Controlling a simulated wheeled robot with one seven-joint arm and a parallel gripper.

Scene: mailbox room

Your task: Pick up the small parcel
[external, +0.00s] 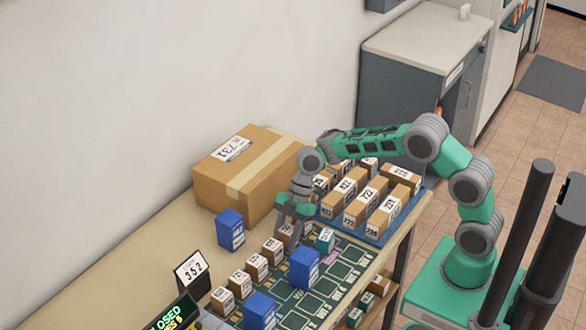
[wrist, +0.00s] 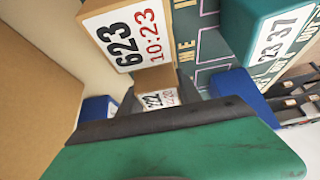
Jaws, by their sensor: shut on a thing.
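My gripper (external: 289,226) points down at the far end of a row of small brown parcels. It is shut on a small brown parcel (external: 285,236), mostly hidden by the fingers in the external view. In the wrist view my gripper's dark fingers (wrist: 155,96) flank a brown parcel face with a partly hidden label. A brown parcel labelled 623 (wrist: 122,30) shows just above them. I cannot tell whether the held parcel is clear of the table.
A teal parcel (external: 325,240) stands just right of the gripper, with a blue box (external: 305,268) nearer the front. Another blue box (external: 230,230) and a large carton (external: 215,185) are to the left. A blue tray (external: 375,238) of brown parcels stands behind.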

